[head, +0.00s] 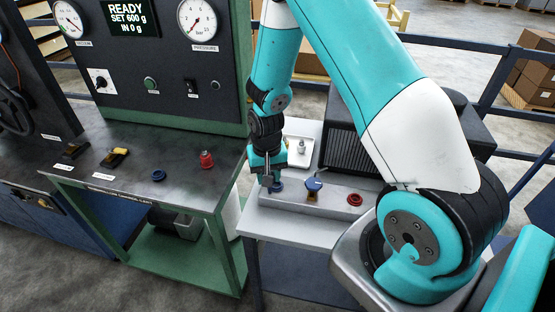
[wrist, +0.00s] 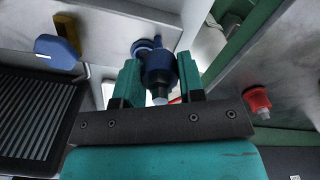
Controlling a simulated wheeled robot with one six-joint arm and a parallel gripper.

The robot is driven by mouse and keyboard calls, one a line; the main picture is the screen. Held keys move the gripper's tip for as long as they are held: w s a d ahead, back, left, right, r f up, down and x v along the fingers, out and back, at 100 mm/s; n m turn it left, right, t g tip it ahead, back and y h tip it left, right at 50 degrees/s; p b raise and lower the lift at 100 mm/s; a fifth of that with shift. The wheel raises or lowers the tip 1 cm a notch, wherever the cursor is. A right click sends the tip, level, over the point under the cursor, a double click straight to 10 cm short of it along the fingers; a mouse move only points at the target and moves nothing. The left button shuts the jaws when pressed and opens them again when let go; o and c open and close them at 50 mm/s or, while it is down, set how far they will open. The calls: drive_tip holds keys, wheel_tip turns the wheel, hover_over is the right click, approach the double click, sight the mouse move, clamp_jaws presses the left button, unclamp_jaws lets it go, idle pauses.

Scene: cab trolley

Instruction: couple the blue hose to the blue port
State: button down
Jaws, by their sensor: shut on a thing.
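My gripper (head: 267,180) points down over the left end of a pale block on the grey side table. It is shut on the blue hose's coupling (wrist: 158,72), a dark blue cylinder with a pale tip, seen between the green fingers in the wrist view. The blue port (head: 278,187) is a blue ring on the block, right at the fingertips. In the wrist view, part of the blue port (wrist: 146,45) shows just beyond the coupling. The coupling is lined up close to it; I cannot tell whether it is seated. The fingers hide the coupling in the head view.
On the block, a blue-handled valve (head: 313,185) stands right of the blue port, then a red port (head: 355,199). The green bench carries an empty blue ring (head: 159,175) and a red coupling (head: 207,159). A small white tray (head: 298,150) lies behind my gripper.

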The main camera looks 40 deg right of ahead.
sight(276, 187)
drive_tip(key=d+m, duration=0.1)
drive_tip(key=w+d+r+m, duration=0.1)
drive_tip(key=m, duration=0.1)
drive_tip(key=d+m, duration=0.2)
drive_tip(key=shift+w+r, duration=0.35)
drive_tip(key=shift+w, duration=0.05)
drive_tip(key=shift+f+b, duration=2.35)
drive_tip(key=shift+f, duration=0.55)
drive_tip(key=shift+s, duration=0.1)
drive_tip(key=shift+f, duration=0.55)
drive_tip(key=c, duration=0.6)
unclamp_jaws()
drive_tip(key=shift+c, duration=0.2)
